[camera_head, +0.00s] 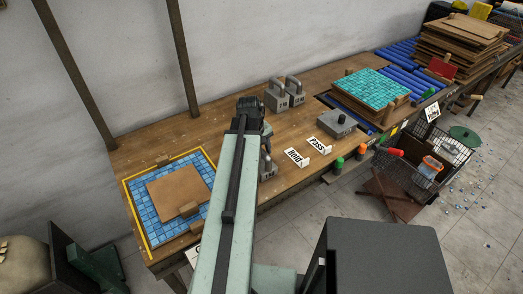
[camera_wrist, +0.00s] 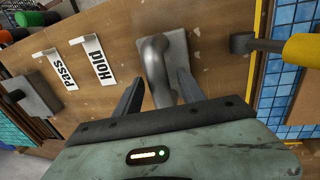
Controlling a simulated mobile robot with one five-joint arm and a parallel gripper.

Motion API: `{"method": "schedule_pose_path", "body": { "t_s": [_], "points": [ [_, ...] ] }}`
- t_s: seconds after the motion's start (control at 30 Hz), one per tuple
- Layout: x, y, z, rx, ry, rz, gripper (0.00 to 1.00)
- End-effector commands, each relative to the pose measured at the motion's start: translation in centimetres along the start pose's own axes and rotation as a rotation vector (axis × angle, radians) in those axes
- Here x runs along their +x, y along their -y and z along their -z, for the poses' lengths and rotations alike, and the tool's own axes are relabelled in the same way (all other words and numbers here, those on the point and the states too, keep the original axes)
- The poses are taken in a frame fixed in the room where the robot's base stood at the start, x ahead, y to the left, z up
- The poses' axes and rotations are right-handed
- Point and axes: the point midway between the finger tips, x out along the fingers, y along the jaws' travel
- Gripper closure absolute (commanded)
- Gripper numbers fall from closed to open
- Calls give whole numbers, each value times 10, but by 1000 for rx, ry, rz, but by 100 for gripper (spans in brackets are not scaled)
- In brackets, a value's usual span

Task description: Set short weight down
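A grey weight with a looped handle (camera_wrist: 156,60) stands on the wooden bench under my gripper. In the head view its grey body (camera_head: 267,168) shows just right of my arm, partly hidden. My gripper (camera_wrist: 158,92) has one finger on each side of the handle, with gaps visible between fingers and handle. Its outer end also shows in the head view (camera_head: 266,138), close above the weight. Two similar handled weights, one on the left (camera_head: 276,98) and one on the right (camera_head: 295,92), stand at the back of the bench.
A blue mosaic sheet (camera_head: 143,212) with a brown board on it lies left in a yellow border. HOLD (camera_head: 295,156) and PASS (camera_head: 318,145) signs stand right of the weight. A flat knobbed grey block (camera_head: 337,124) and a teal mosaic stack (camera_head: 372,88) lie farther right.

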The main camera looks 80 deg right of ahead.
Motion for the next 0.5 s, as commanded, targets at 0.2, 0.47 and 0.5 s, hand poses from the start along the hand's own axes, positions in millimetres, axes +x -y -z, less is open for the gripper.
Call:
{"method": "schedule_pose_path", "body": {
  "t_s": [0.2,0.47,0.5],
  "points": [
    [-8,-1,0,-1,0,0,53],
    [-54,-2,0,-1,0,0,53],
    [-64,-2,0,-1,0,0,53]
  ]
}}
